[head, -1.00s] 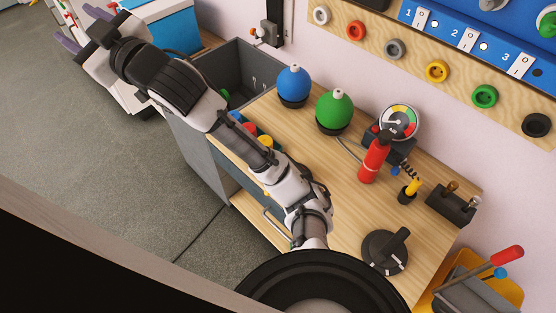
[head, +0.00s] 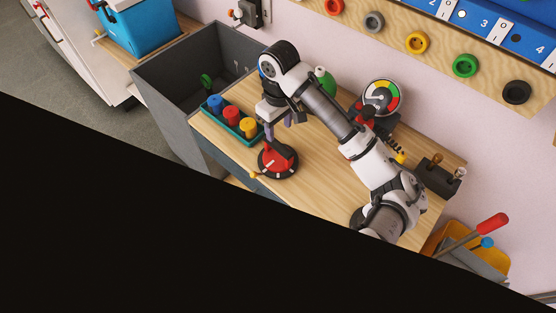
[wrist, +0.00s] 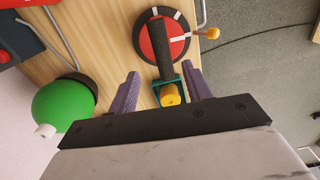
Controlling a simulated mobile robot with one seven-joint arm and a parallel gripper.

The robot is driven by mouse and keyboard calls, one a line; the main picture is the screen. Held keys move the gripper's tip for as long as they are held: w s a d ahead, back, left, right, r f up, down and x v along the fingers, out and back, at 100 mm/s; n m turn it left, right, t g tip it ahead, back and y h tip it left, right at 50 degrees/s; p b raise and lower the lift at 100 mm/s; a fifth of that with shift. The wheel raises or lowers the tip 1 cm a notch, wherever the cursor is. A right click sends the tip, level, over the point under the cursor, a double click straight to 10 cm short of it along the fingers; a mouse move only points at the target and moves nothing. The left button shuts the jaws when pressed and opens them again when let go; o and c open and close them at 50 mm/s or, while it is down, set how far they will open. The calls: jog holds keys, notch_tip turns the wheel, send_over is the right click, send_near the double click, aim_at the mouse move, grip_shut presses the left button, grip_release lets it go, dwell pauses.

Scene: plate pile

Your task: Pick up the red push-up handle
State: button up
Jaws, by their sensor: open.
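A red round piece with a raised bar on a black base (head: 279,162) stands on the wooden bench top near its front edge. It best fits the red push-up handle. In the wrist view, it is a red disc (wrist: 177,38) with white marks, crossed by a black bar. My gripper (head: 285,122) is above and slightly behind it, pointing down, apart from it. In the wrist view, my gripper (wrist: 160,72) has its two purple fingers spread, with nothing held between them. The bar lies ahead of the gap between the fingers.
A teal tray (head: 251,140) with blue, red and yellow cylinders stands left of the red piece. The gauge (head: 382,97) and a dark block (head: 437,175) stand behind my arm. The bench (head: 310,200) is clear right of the red piece.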

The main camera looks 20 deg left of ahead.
notch_tip(320, 180, down, 9)
jog(key=shift+s+r+b, duration=0.1)
jog(key=shift+s+b, duration=0.05)
jog(key=shift+b, duration=0.15)
jog(key=shift+c, duration=0.4)
grip_shut()
dwell(1.2)
